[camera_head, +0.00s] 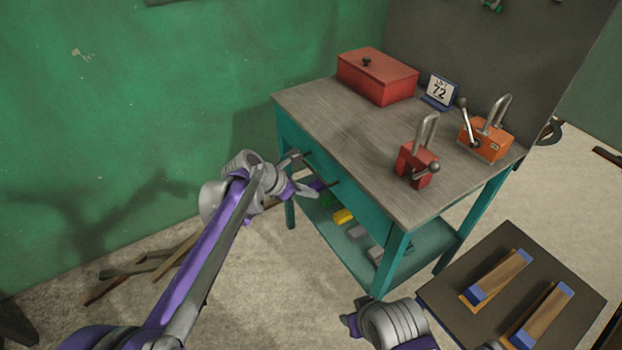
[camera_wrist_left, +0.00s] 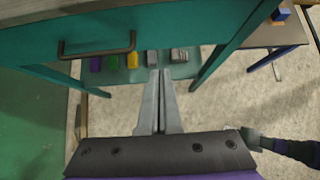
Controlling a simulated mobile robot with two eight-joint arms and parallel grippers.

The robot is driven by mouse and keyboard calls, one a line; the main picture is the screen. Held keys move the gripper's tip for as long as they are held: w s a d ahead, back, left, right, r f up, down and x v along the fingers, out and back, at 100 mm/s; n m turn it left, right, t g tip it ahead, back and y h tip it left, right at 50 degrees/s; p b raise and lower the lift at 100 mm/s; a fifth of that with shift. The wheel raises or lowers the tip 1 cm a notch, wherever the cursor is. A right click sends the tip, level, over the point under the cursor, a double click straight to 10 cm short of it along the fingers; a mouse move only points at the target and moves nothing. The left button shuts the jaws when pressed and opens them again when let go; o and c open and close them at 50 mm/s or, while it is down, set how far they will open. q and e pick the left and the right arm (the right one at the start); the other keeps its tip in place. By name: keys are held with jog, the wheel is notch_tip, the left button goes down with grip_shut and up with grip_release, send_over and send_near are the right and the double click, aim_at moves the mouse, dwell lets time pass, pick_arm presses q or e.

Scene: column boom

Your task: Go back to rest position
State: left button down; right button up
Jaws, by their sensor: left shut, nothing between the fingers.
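My left gripper (camera_head: 306,187) is beside the drawer front of the teal workbench (camera_head: 345,125) in the head view. In the left wrist view its two grey fingers (camera_wrist_left: 160,72) are together with nothing between them, below and apart from the dark drawer handle (camera_wrist_left: 97,47). My right arm's wrist (camera_head: 392,322) shows at the bottom of the head view, near the bench's front leg. Part of the right arm (camera_wrist_left: 285,147) also shows at the right of the left wrist view; its fingers cannot be made out.
On the bench stand a red box (camera_head: 377,77), a sign reading 72 (camera_head: 440,90), a red padlock-like device (camera_head: 417,165) and an orange one (camera_head: 486,140). Several blocks (camera_head: 343,217) lie on the lower shelf. A dark side table (camera_head: 455,290) is at right. Wooden sticks (camera_head: 140,268) lie by the wall.

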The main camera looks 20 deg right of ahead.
pick_arm(q)
jog(key=s+a+r+m+t+y, duration=0.1)
jog(key=s+a+m+y, duration=0.1)
jog(key=s+a+m, duration=0.6)
jog(key=s+a+m+t+y, duration=0.1)
jog(key=s+a+m+y, duration=0.15)
jog(key=s+a, duration=0.7)
jog(key=s+a+f+m+y, duration=0.2)
jog(key=s+a+f+m, duration=0.25)
jog(key=s+a, duration=0.35)
jog(key=s+a+f+m+y, duration=0.25)
jog(key=s+a+m, duration=0.35)
jog(key=a, duration=0.3)
notch_tip(320, 180, up, 15)
jog(key=w+t+p, duration=0.1)
jog(key=w+p, duration=0.1)
jog(key=p, duration=1.1)
jog(key=shift+w+f, duration=0.15)
jog(key=shift+w, duration=0.25)
pick_arm(e)
notch_tip(320, 180, up, 15)
jog(key=w, duration=0.2)
jog(key=shift+w+f+t, duration=0.15)
jog(key=shift+t, duration=0.15)
pick_arm(q)
jog(key=shift+s, duration=0.1)
